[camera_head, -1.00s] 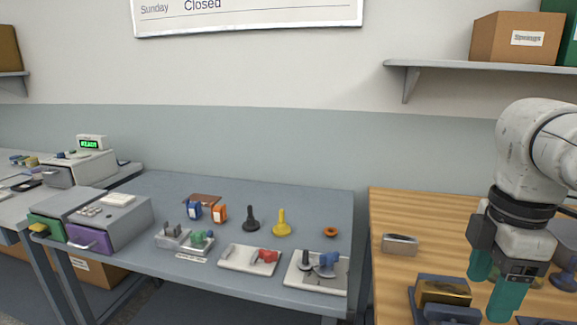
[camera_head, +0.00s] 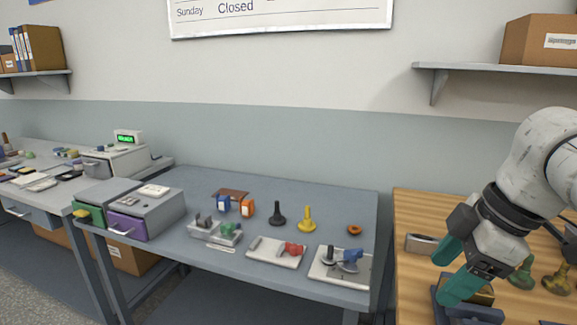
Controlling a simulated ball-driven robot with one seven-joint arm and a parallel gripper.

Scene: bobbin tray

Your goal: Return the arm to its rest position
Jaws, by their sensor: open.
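My gripper (camera_head: 448,270) hangs at the lower right, above the wooden table (camera_head: 405,200). Its two teal fingers are apart and nothing shows between them. My white arm comes in from the right edge with its wrist tilted down to the left. A dark blue holder with a gold block (camera_head: 482,296) is below and behind the fingers, partly hidden. A small silver-grey block (camera_head: 421,244) lies just left of the fingers.
Green (camera_head: 521,273) and brass (camera_head: 558,281) pieces stand right of my gripper. A grey-blue table (camera_head: 270,190) on the left holds trays, bobbins, stands and drawers. A shelf (camera_head: 480,67) with a box (camera_head: 540,40) is on the wall above. The air left of my gripper is clear.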

